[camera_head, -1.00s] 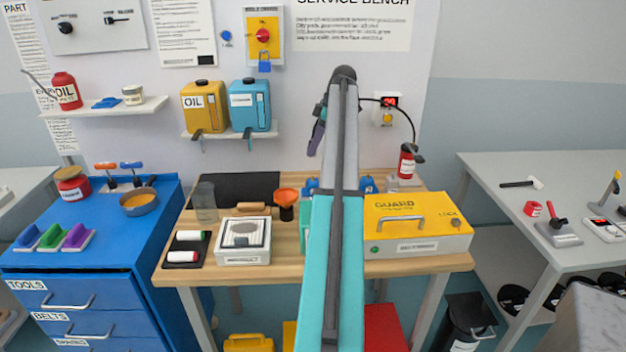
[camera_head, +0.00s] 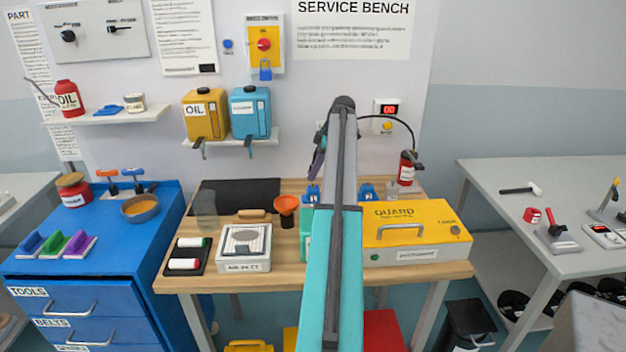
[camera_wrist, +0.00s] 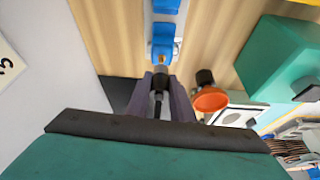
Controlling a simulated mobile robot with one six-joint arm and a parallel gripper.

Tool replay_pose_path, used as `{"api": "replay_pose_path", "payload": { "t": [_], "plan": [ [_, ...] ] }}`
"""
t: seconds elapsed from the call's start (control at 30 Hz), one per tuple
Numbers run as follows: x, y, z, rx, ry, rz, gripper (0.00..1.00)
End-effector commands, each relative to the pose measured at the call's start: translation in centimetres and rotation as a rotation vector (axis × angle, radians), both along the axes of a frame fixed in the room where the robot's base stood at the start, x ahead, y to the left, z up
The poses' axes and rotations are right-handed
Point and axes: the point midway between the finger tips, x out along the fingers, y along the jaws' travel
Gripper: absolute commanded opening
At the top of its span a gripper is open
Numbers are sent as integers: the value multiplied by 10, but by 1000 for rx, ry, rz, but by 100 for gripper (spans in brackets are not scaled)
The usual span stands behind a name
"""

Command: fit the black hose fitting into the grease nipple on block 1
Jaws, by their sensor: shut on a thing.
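My gripper (camera_wrist: 160,96) is shut on the black hose fitting (camera_wrist: 159,83), whose tip points away from my wrist. In the wrist view a blue block (camera_wrist: 163,30) lies just beyond the fitting. A small brass-coloured piece (camera_wrist: 162,60), seemingly the grease nipple, shows close ahead of the tip. I cannot tell whether they touch. In the head view my arm hides most of the gripper (camera_head: 318,150), which is above the bench. Two blue pieces, left (camera_head: 313,192) and right (camera_head: 367,190), stand either side of my arm; block numbers are unreadable.
A black hose (camera_head: 402,124) arches from behind my arm to the red grease canister (camera_head: 406,172). A yellow guard box (camera_head: 425,212) stands right on the wooden bench. An orange funnel (camera_head: 286,205) stands left of the blocks; it also shows in the wrist view (camera_wrist: 210,100).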

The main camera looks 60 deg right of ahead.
Motion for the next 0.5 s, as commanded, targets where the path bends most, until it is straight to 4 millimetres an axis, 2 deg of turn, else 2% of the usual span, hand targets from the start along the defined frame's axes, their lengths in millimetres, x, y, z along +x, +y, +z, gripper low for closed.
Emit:
{"api": "replay_pose_path", "payload": {
  "t": [0.23, 0.5],
  "plan": [
    [-1, 1, -25, 1, 1, -1, 0],
    [-1, 0, -31, -1, -1, -2, 0]
  ]
}}
